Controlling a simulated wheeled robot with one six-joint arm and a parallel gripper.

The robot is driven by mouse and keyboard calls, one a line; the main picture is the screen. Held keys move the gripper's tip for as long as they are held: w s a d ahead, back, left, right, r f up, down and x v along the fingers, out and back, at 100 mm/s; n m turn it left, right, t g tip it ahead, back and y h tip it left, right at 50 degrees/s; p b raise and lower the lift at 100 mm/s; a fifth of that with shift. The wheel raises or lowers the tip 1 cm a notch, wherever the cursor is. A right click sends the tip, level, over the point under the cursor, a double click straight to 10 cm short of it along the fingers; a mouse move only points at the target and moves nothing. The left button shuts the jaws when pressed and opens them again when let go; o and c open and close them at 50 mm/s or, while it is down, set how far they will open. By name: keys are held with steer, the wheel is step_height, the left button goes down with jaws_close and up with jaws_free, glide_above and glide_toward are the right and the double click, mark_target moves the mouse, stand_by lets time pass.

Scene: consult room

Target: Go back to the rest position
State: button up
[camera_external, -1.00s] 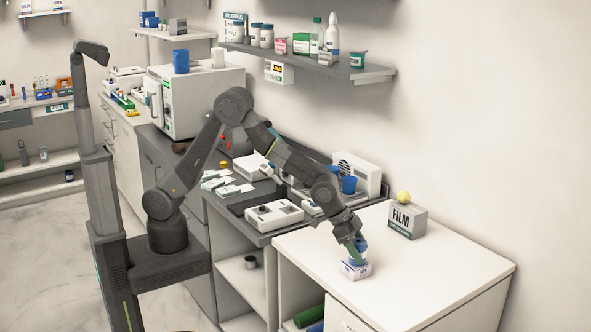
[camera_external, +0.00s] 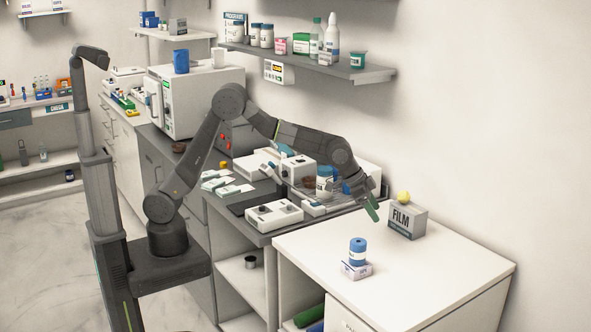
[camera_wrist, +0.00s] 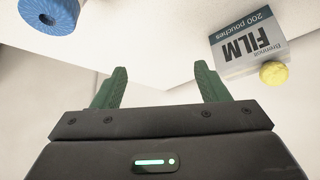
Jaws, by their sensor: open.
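My gripper (camera_external: 369,207) is raised above the white counter (camera_external: 440,275), left of the grey FILM box (camera_external: 407,222). Its green fingers are spread and empty; they also show in the wrist view (camera_wrist: 160,88). A blue roll or bottle with a white band (camera_external: 358,251) stands upright on a small white box (camera_external: 356,270) on the counter, below and apart from my gripper. The blue thing shows at the top left of the wrist view (camera_wrist: 50,14). The FILM box shows at the upper right there (camera_wrist: 249,43).
A wall shelf (camera_external: 375,75) with bottles and jars hangs above. A white device (camera_external: 274,215) and other instruments crowd the grey bench under my arm. The counter's front and right are clear.

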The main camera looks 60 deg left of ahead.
steer(key=w+a+f+n+t+y, duration=0.1)
steer(key=w+a+f+n+y, duration=0.2)
steer(key=w+a, duration=1.7)
steer(key=shift+n+h, duration=0.5)
steer(key=shift+h, duration=0.1)
steer(key=f, duration=0.2)
steer(key=f+p, duration=0.1)
steer(key=f, duration=0.1)
steer(key=f+p, duration=0.1)
steer(key=f, duration=0.2)
steer(key=shift+a, duration=0.35)
steer(key=shift+f, duration=0.85)
